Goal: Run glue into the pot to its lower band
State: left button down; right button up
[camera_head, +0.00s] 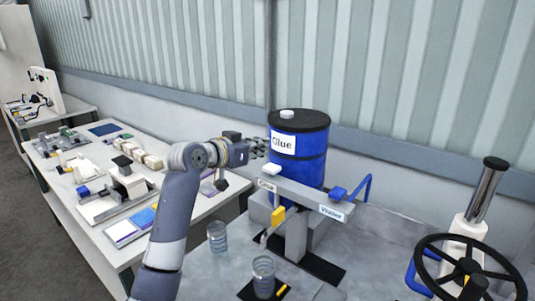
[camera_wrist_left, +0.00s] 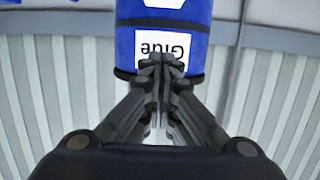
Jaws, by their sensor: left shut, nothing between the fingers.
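A blue drum with a black lid and a white "Glue" label (camera_head: 305,165) stands behind a grey bracket (camera_head: 300,192); its label also shows upside down in the left wrist view (camera_wrist_left: 162,45). A yellow piece (camera_head: 278,217) and a grey spout (camera_head: 265,236) hang at the bracket's left end. A clear pot (camera_head: 263,272) stands below the spout on a dark pad (camera_head: 246,290); bands on it and any glue are too small to tell. My left gripper (camera_head: 262,147) is shut and empty, just left of the drum; its fingertips (camera_wrist_left: 162,62) meet in the left wrist view. My right gripper is out of view.
Another clear jar (camera_head: 217,237) stands left of the pot. A blue handle (camera_head: 352,192) rises at the bracket's right end. A black handwheel (camera_head: 470,270) and upright cylinder (camera_head: 487,190) stand at right. A white table (camera_head: 85,165) with several devices is at left.

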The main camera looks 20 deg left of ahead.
aim_at(268, 169)
pick_arm(q)
jog(key=p+x, duration=0.1)
jog(key=x, duration=0.2)
jog(key=shift+w+d, duration=0.15)
jog(key=shift+w, duration=0.05)
notch_tip(268, 169, down, 3)
jog(key=shift+r+p, duration=0.2)
jog(key=shift+p, duration=0.35)
jog(key=shift+f, duration=0.75)
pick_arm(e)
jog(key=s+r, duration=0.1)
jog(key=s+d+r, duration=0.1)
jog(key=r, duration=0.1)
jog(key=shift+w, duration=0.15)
